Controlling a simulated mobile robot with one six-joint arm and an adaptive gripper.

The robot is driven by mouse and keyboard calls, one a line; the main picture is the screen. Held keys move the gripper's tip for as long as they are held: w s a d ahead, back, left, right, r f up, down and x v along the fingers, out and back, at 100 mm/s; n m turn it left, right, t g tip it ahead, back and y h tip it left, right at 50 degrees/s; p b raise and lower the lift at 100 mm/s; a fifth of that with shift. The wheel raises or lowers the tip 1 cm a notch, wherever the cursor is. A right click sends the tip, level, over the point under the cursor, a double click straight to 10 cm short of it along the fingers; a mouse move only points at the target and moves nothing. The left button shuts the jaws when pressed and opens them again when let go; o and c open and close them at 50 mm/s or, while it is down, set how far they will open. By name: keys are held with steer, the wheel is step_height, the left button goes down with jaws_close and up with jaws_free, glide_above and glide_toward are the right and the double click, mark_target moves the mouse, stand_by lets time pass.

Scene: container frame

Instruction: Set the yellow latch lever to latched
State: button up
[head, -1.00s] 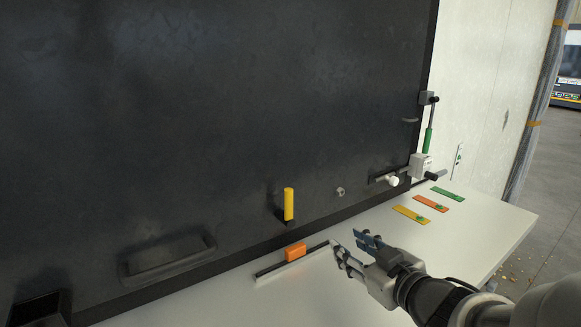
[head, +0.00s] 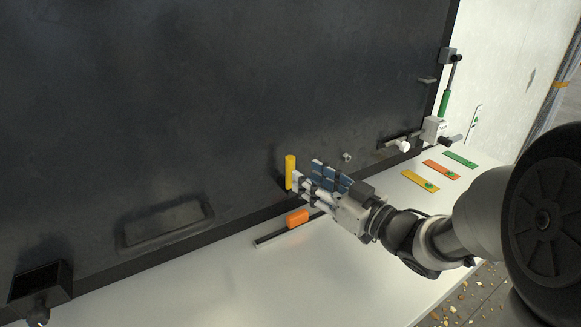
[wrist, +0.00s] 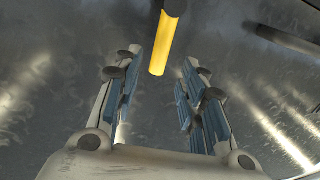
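The yellow latch lever (head: 290,172) stands upright on the dark panel (head: 200,90), low and near the middle of the head view. My gripper (head: 308,180) is just to the right of the lever, its fingers pointing at it. In the wrist view the lever (wrist: 166,42) hangs from the top edge, ahead of the gap between the fingertips. There my gripper (wrist: 158,72) is open, with blue pads on both fingers and nothing between them. I cannot tell whether a fingertip touches the lever.
An orange slider block (head: 297,218) sits on a dark rail on the white table (head: 330,285) below my gripper. Yellow (head: 420,181), orange (head: 441,170) and green (head: 460,159) plates lie at right. A green-handled lever (head: 444,103) stands at the panel's right edge.

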mark_target(294, 168)
steer(key=x, duration=0.7)
steer(key=shift+c, duration=0.5)
jaws_close()
